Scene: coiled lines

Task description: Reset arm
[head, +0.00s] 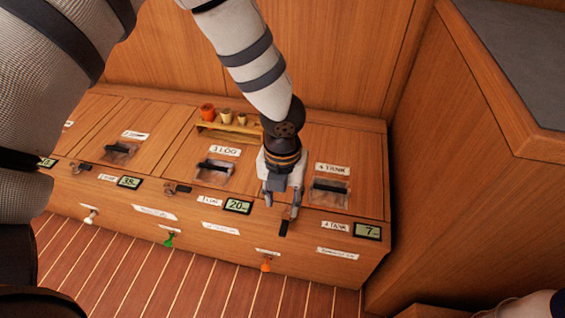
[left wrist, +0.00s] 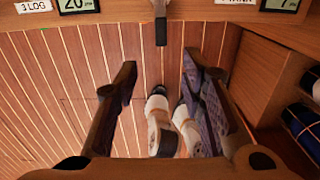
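My left gripper (head: 281,206) hangs pointing down at the front edge of the wooden bench, between the lids labelled 3 LOG and 4 TANK. Its two fingers are spread, with nothing held between them. The left wrist view also shows my left gripper (left wrist: 158,78) open, with floor planks visible between the fingers. A small dark latch (head: 283,228) on the bench front is just below the fingertips in the head view. The same latch (left wrist: 160,22) is beyond the fingers in the left wrist view; contact is not visible. My right gripper is not identifiable in either view.
The bench (head: 150,190) has lids with dark handles, displays and coloured knobs. A wooden rack (head: 229,128) with small cups stands behind the left gripper. A wooden cabinet (head: 470,190) rises at right. The striped plank floor (head: 190,280) in front shows open room.

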